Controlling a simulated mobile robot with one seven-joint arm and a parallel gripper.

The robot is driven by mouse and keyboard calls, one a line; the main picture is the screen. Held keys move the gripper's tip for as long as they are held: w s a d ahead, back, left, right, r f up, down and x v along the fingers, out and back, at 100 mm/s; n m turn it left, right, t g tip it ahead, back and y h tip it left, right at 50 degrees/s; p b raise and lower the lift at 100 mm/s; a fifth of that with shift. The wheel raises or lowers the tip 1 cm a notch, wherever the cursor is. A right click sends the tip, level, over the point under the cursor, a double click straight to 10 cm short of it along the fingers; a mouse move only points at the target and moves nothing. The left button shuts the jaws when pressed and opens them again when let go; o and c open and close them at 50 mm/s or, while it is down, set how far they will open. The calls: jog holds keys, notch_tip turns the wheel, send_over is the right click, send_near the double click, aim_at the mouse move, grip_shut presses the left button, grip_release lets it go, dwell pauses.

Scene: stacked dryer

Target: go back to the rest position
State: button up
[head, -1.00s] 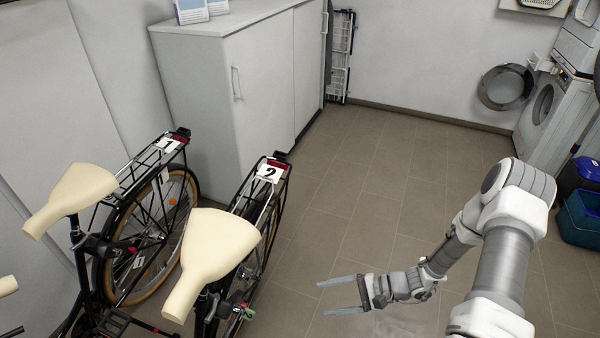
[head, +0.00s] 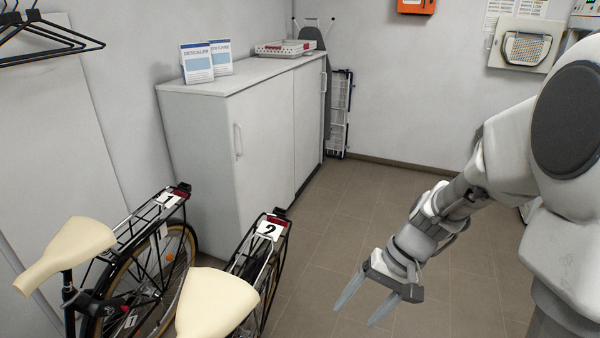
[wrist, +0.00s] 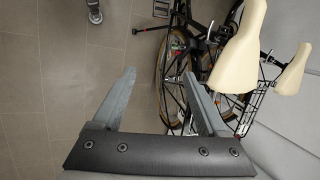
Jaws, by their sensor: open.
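My gripper (head: 368,303) is open and empty in the head view, its two fingers pointing down and to the left over the tiled floor. My arm comes in from the right and hides part of the right side of the room. In the wrist view my gripper (wrist: 160,95) also shows open, with nothing between its fingers. The floor and part of a bicycle lie beyond the fingers there.
Two bicycles with cream saddles (head: 215,303) (head: 65,252) stand at the left. A white cabinet (head: 262,135) stands behind them, with boxes (head: 197,64) on top. A folded rack (head: 340,110) leans at the wall. The floor (head: 365,200) between cabinet and arm is clear.

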jog(key=s+d+r+n+t+h, duration=0.1)
jog(key=s+r+t+h, duration=0.1)
jog(key=s+r, duration=0.3)
jog(key=s+d+r+n+t+h, duration=0.1)
jog(key=s+r+t+h, duration=0.2)
jog(key=r, duration=0.7)
jog(key=shift+s+d+r+t, duration=0.4)
jog(key=shift+s+t, duration=0.3)
jog(key=shift+s, duration=0.4)
jog(key=shift+a+n, duration=0.1)
jog(key=shift+n, duration=0.2)
